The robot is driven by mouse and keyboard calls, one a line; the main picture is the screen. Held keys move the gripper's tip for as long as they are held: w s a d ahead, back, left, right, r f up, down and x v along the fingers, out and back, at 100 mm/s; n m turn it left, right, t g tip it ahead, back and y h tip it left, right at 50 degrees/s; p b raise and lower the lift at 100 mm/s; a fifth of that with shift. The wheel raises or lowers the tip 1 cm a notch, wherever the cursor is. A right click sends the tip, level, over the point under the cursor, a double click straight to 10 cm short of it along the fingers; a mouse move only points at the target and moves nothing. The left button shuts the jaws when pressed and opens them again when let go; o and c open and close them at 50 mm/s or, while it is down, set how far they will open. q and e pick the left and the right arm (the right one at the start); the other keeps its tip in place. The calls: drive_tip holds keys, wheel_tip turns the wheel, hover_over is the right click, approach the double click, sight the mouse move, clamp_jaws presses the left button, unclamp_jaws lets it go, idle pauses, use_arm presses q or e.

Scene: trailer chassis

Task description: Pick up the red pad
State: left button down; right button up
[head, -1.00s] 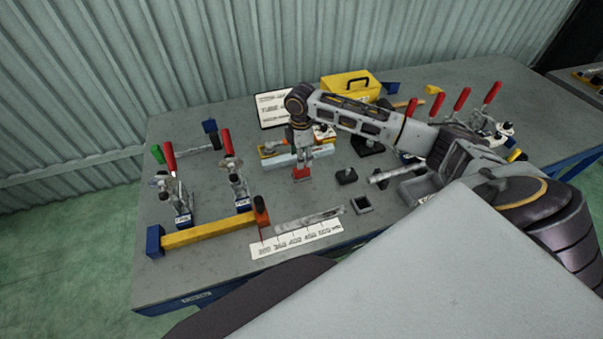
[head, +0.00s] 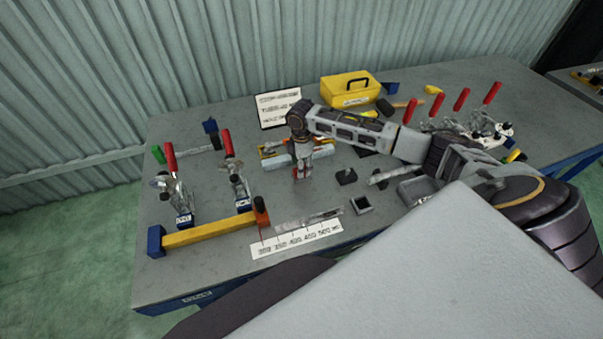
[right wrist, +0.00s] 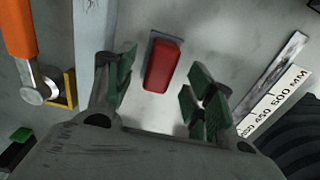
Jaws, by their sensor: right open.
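The red pad (right wrist: 162,66) is a small red block with a dark grey backing edge. It lies on the grey table between the open fingers of my right gripper (right wrist: 163,98) in the right wrist view, slightly ahead of the fingertips and apart from them. In the head view my right gripper (head: 302,174) points down over the pad (head: 300,171), which is mostly hidden behind it. My left gripper is not in view.
A yellow toolbox (head: 350,90) stands at the back. Toggle clamps with red handles (head: 170,160) stand at left and right. A ruler strip (head: 296,238), a black square cup (head: 361,205) and a yellow bar (head: 208,231) lie nearer the front edge.

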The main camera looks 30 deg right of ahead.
drive_tip(key=shift+f, duration=1.35)
clamp_jaws()
drive_tip(key=shift+r, duration=0.15)
drive_tip(key=shift+r, duration=4.9)
drive_tip(key=c, duration=0.6)
unclamp_jaws()
drive_tip(key=c, duration=0.4)
